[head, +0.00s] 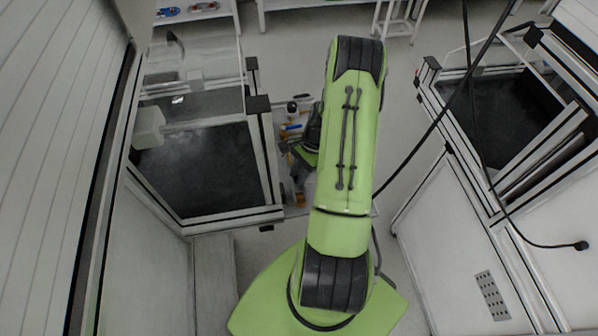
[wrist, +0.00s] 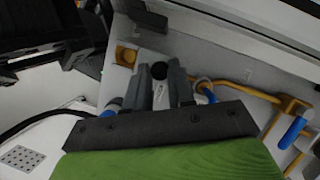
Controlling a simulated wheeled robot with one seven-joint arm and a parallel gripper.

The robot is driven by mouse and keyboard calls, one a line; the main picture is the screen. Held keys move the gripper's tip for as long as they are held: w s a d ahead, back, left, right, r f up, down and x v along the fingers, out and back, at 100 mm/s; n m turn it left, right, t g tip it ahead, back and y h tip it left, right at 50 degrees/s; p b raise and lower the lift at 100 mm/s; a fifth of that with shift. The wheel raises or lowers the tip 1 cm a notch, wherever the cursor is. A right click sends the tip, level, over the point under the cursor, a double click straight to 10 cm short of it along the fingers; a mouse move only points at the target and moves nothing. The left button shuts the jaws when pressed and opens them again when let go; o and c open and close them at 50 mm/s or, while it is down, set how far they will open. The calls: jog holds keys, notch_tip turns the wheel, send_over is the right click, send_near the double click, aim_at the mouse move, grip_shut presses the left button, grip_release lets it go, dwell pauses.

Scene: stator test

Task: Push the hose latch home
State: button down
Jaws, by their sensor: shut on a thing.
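In the wrist view my gripper (wrist: 161,88) points away from the camera, with its two grey fingers close together. They are shut on a small pale part with a dark round end (wrist: 159,71); I cannot tell for sure whether this is the hose latch. Yellow hose-like tubing (wrist: 240,91) with a blue section (wrist: 293,132) runs to the right of the fingers. A yellow fitting (wrist: 126,56) sits on the pale panel just left of them. In the head view my arm hides most of the gripper and the parts in front of it.
In the head view a framed bench with a dark top (head: 205,170) stands at the left, and another framed station (head: 505,110) at the right. A black cable (head: 432,130) hangs across the right side.

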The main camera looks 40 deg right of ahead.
jog(key=c, duration=1)
grip_release()
jog(key=shift+s+a, duration=0.1)
jog(key=shift+s, duration=0.1)
jog(key=shift+o, duration=0.2)
jog(key=shift+w, duration=0.1)
jog(key=shift+d+r, duration=0.25)
jog(key=shift+r, duration=0.1)
jog(key=p+v, duration=0.2)
jog(key=v, duration=1.2)
jog(key=shift+r, duration=0.4)
